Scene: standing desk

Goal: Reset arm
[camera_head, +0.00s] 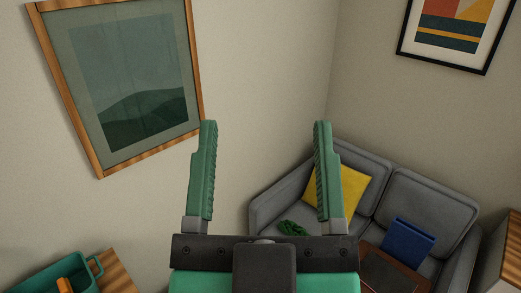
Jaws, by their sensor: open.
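My gripper (264,128) is at the bottom middle of the head view, its two green fingers pointing up the picture. The fingers are wide apart and nothing is between them but the wall and part of the sofa behind. The gripper stands in front of the room's corner and touches nothing that I can see. The rest of my arm is mostly out of the picture.
A grey sofa (430,195) with a yellow cushion (350,190) and a blue object (408,241) stands behind, right. A teal container (50,280) sits by a wooden surface (110,272) at lower left. Framed pictures (130,80) hang on the walls.

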